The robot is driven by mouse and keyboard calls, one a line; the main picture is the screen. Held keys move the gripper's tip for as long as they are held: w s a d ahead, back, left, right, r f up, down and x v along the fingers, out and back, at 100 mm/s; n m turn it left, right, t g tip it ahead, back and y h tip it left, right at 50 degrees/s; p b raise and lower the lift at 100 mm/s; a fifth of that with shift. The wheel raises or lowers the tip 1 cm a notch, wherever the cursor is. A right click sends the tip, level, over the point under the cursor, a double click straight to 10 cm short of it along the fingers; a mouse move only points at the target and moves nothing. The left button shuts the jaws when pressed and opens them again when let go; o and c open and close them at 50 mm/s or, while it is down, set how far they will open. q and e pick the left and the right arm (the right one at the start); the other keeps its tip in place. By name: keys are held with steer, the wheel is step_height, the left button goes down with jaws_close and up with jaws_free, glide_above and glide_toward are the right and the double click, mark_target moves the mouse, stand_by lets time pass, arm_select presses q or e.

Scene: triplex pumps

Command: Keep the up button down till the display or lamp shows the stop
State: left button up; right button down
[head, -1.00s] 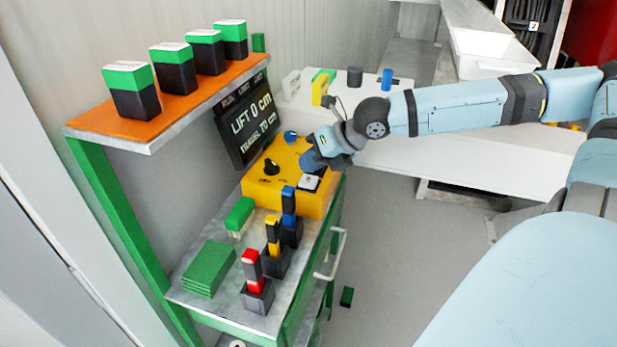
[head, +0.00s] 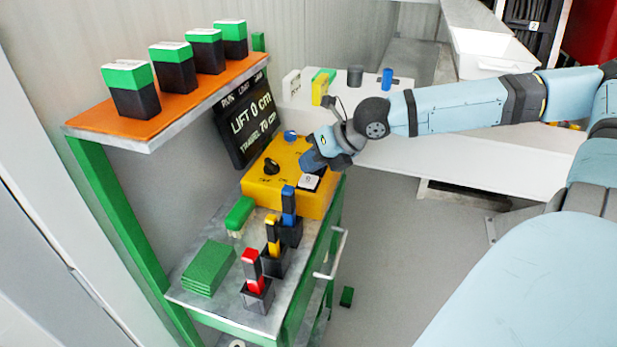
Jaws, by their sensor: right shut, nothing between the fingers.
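The yellow control box (head: 262,190) stands at the far end of the green bench. It carries a black knob (head: 271,167), a blue knob (head: 290,136) and a white square button (head: 309,182). The black display (head: 247,122) behind it reads "LIFT 0 cm" and "TRAVEL 70 cm", with small labels along its top; I cannot make out any lit lamp. My right gripper (head: 312,163) is shut and empty, its tips low over the box just behind the white button. The gripper hides the spot beneath it, so I cannot tell whether it presses a button. My left gripper is out of view.
Red, yellow and blue-topped items stand in black holders (head: 257,297) on the bench front, beside green plates (head: 209,268) and a green block (head: 240,213). An orange shelf (head: 180,104) with several green-and-black boxes overhangs the left. A white table (head: 450,160) lies behind my right arm.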

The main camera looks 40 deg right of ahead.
steer(key=shift+f, duration=0.4)
